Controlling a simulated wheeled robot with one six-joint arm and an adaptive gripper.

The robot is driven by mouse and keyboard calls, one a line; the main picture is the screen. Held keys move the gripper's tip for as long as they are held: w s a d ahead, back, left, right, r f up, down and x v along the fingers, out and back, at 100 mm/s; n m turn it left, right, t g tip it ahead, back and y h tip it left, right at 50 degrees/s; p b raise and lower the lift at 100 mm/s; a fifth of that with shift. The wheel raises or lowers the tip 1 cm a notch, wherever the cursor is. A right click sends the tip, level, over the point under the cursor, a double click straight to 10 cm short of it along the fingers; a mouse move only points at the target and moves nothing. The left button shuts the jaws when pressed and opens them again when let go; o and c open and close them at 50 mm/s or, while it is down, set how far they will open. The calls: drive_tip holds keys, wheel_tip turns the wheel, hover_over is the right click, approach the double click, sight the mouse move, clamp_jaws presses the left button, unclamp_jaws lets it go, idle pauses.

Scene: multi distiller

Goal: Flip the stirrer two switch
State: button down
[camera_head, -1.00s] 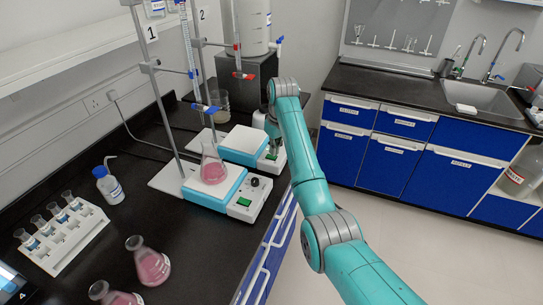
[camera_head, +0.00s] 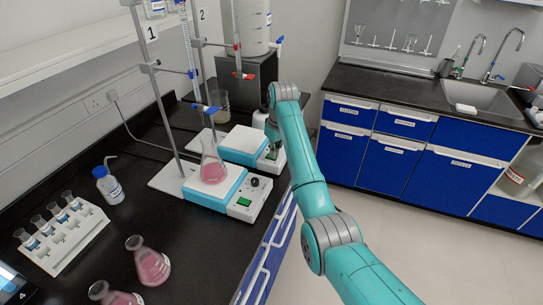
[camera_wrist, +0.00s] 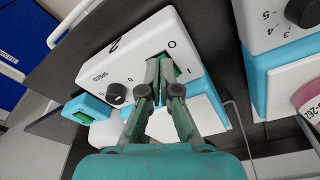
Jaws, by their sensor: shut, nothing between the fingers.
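Stirrer two (camera_wrist: 140,40) is a white and blue hotplate stirrer with a "2" on its front panel in the wrist view. In the head view stirrer two (camera_head: 243,143) is the farther of the two stirrers. Its green rocker switch (camera_wrist: 178,73) lies between the O and I marks, partly covered by my fingers, so its position cannot be told. My gripper (camera_wrist: 160,64) is shut and empty, its tips at the switch; contact cannot be told. The black speed knob (camera_wrist: 116,94) is beside it. My arm hides most of my gripper in the head view.
Stirrer one (camera_head: 227,200) carries a flask of pink liquid (camera_head: 213,170) close by. A stand pole (camera_head: 160,100) and burettes rise behind. Two pink flasks (camera_head: 150,264), a bottle (camera_head: 108,187) and a tube rack (camera_head: 66,240) stand on the near bench.

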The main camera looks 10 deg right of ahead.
drive_tip(key=shift+r, duration=3.5)
